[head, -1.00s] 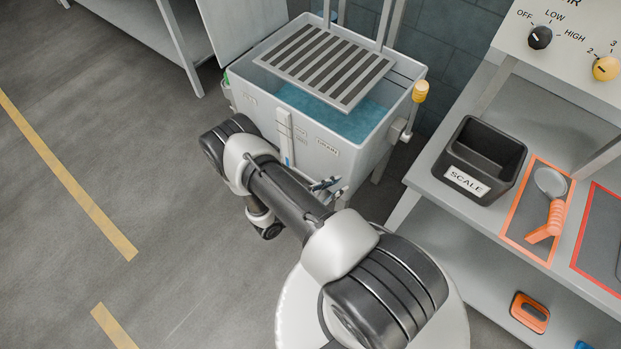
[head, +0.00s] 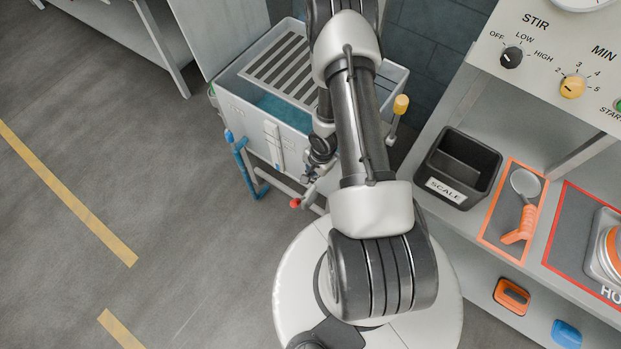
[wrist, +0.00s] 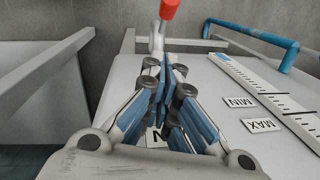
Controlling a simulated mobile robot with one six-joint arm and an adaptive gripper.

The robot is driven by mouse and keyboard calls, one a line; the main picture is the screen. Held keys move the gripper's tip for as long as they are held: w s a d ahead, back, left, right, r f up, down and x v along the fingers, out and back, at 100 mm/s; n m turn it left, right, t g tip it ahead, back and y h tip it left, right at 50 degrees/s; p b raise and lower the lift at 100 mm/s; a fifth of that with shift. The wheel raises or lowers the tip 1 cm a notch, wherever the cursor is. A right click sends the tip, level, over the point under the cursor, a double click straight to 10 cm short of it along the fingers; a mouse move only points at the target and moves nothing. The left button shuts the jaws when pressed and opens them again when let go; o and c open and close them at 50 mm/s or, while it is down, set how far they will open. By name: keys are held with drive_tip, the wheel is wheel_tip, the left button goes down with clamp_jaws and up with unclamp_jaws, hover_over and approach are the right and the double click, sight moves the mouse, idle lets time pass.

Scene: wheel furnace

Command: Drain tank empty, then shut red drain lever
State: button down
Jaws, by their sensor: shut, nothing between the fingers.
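The grey tank (head: 232,106) stands at the upper middle of the head view, with blue water (head: 285,110) under its slatted grate (head: 285,65); my arm hides its right part. The red-tipped drain lever (head: 295,203) shows low in front of the tank. In the wrist view the red grip (wrist: 169,9) on its pale shaft lies just beyond my fingertips. My gripper (wrist: 168,68) is shut and empty, pointing toward the lever; I cannot tell whether it touches. A gauge strip (wrist: 258,92) with MIN and MAX labels runs along the tank wall. The drain label is mostly hidden behind my fingers.
The bench at right holds a black SCALE bin (head: 462,150) and an orange-handled scoop (head: 520,225). The floor at left is clear.

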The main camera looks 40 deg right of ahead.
drive_tip(key=b, duration=0.3)
approach(299, 201)
drive_tip(key=w+d+f, duration=0.2)
drive_tip(key=d+f, duration=0.2)
drive_tip(key=d, duration=0.1)
drive_tip(key=a+f+b, duration=0.2)
drive_tip(key=a, duration=0.1)
drive_tip(key=shift+s+a+f, duration=0.2)
drive_tip(key=shift+s, duration=0.05)
